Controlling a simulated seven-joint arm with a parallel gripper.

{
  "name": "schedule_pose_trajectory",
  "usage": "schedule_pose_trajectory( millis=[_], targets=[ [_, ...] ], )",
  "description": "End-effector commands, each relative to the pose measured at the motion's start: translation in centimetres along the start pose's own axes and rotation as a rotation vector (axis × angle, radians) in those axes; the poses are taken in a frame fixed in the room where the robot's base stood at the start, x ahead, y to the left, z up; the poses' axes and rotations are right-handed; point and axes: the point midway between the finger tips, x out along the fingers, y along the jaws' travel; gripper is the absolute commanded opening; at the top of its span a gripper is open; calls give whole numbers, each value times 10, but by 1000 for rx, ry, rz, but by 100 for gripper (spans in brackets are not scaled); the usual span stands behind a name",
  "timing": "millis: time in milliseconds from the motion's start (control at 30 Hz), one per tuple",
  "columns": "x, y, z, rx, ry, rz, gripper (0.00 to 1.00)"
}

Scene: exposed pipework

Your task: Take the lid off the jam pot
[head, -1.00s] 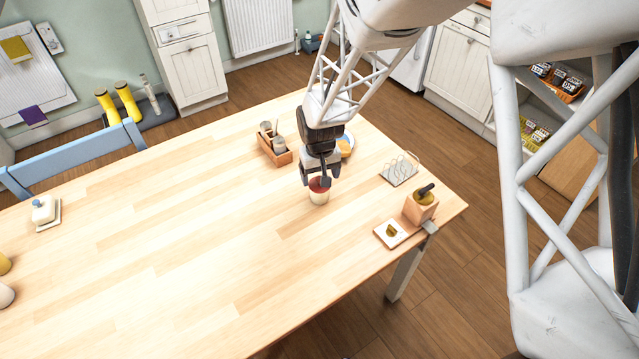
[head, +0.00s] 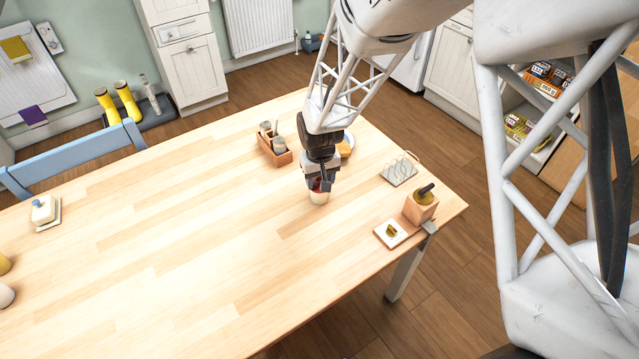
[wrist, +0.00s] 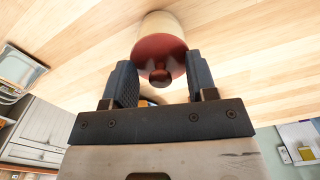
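The jam pot (head: 319,198) is cream and stands on the wooden table, below my gripper. Its red lid (wrist: 149,53) with a round dark-red knob (wrist: 160,77) is on the pot in the wrist view. My gripper (wrist: 161,76) is open, its two dark fingers apart on either side of the knob, with gaps between them and the knob. In the head view my gripper (head: 320,184) is right over the pot and hides most of the lid. I cannot tell whether the fingertips touch the lid's rim.
A wooden caddy (head: 274,150) with jars stands behind left of the pot. A wire toast rack (head: 399,170) is to the right. A wooden block pot (head: 420,207) and a small board (head: 392,233) sit near the right corner. A butter dish (head: 44,211) is far left. The table's middle is clear.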

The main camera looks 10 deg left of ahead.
Motion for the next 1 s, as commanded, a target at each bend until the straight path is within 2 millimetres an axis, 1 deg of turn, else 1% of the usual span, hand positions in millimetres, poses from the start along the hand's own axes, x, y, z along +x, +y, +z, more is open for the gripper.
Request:
schedule_pose_trajectory(
  millis=[33,100,133,233,267,300,767,867,1000],
  targets=[
    [0,0,0,0,0,0,42],
    [0,0,0,0,0,0,31],
    [0,0,0,0,0,0,28],
    [0,0,0,0,0,0,27],
    [0,0,0,0,0,0,15],
    [0,0,0,0,-1,0,0],
    [1,0,1,0,-3,0,0],
    [-1,0,1,0,-3,0,0],
    [-8,0,1,0,-1,0,0]
  ],
)
